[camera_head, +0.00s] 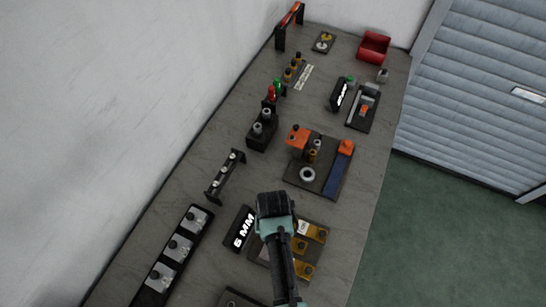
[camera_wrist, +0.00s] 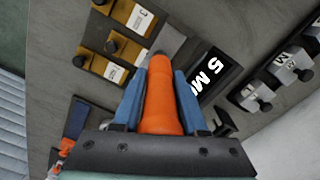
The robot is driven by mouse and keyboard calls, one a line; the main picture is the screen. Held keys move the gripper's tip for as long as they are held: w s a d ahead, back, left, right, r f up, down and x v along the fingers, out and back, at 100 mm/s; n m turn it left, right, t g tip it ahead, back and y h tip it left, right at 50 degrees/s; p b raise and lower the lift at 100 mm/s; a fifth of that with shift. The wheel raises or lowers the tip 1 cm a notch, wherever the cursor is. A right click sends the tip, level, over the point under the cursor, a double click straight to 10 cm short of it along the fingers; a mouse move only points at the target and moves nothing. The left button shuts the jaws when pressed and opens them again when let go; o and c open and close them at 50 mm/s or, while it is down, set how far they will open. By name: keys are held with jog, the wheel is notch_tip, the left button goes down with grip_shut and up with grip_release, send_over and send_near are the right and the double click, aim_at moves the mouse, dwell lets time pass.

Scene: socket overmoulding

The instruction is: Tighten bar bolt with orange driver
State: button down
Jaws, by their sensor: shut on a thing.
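My gripper (camera_wrist: 157,80) is shut on the orange driver (camera_wrist: 160,105), whose handle lies between the two blue fingers in the wrist view. The driver's tip end points away from the camera, over a grey bar-like strip (camera_wrist: 170,40) beside brass blocks (camera_wrist: 130,15). I cannot tell whether the tip touches anything, and I cannot make out the bar bolt. In the head view my gripper (camera_head: 274,205) is over the near part of the bench, by a plate with brass blocks (camera_head: 318,234). The driver is hidden there behind my wrist.
A black "5 MM" label block (camera_wrist: 212,75) stands close to the driver; it also shows in the head view (camera_head: 238,228). A dark plate with orange and blue parts (camera_head: 320,170) lies beyond. The bench edge is right.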

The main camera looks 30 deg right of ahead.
jog(key=shift+s+f, duration=0.1)
jog(key=shift+s, duration=0.05)
jog(key=shift+w+r+p, duration=0.2)
jog(key=shift+r+p, duration=2.35)
jog(key=shift+r, duration=0.05)
